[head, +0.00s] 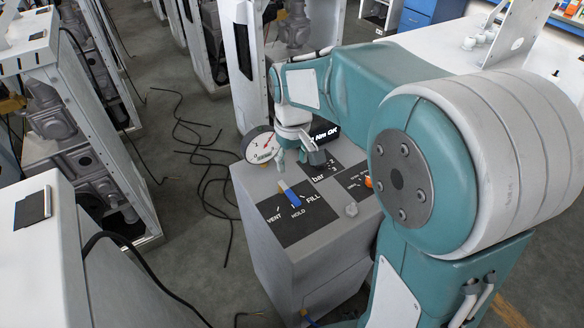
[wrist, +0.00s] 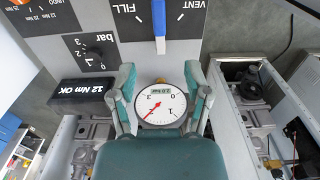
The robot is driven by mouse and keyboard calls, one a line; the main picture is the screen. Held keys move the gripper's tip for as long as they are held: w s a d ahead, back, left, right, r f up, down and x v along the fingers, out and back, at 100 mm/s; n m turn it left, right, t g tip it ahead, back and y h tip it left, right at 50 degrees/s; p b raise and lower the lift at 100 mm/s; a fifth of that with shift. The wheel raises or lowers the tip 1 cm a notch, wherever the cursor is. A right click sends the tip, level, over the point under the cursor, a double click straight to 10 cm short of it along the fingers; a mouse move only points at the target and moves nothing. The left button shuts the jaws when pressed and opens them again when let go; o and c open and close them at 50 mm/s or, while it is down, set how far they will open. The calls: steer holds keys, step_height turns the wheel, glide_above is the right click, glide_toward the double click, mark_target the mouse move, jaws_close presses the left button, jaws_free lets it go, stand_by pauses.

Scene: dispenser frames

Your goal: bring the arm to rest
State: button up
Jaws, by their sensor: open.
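My arm is bent over a grey cabinet (head: 262,233), seen in the head view. My gripper (head: 298,160) is open and empty above the cabinet's back part, close to the round gauge. Its two fingers (wrist: 159,72) stand apart in the wrist view, with the white gauge (wrist: 163,106) showing between and beyond them. The gauge's red needle points near 2. A blue lever (head: 290,195) on the cabinet top lies with its blue end toward HOLD, between VENT and FILL. It also shows in the wrist view (wrist: 158,20), apart from the fingers.
A black "12 Nm OK" display (wrist: 83,89) stands close beside one finger. Open machine frames (head: 110,120) stand at left. Cables (head: 205,165) lie on the otherwise clear floor between.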

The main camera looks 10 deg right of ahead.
stand_by(0.4)
steer(key=s+d+r+m+t, duration=0.1)
steer(key=s+r+t, duration=0.1)
steer(key=s, duration=0.7)
steer(key=s+d+r+m+t, duration=0.2)
steer(key=s+r, duration=0.3)
steer(key=s, duration=0.4)
steer(key=shift+s+r+m+t, duration=0.15)
steer(key=shift+s+m+t, duration=0.2)
steer(key=shift+t, duration=0.45)
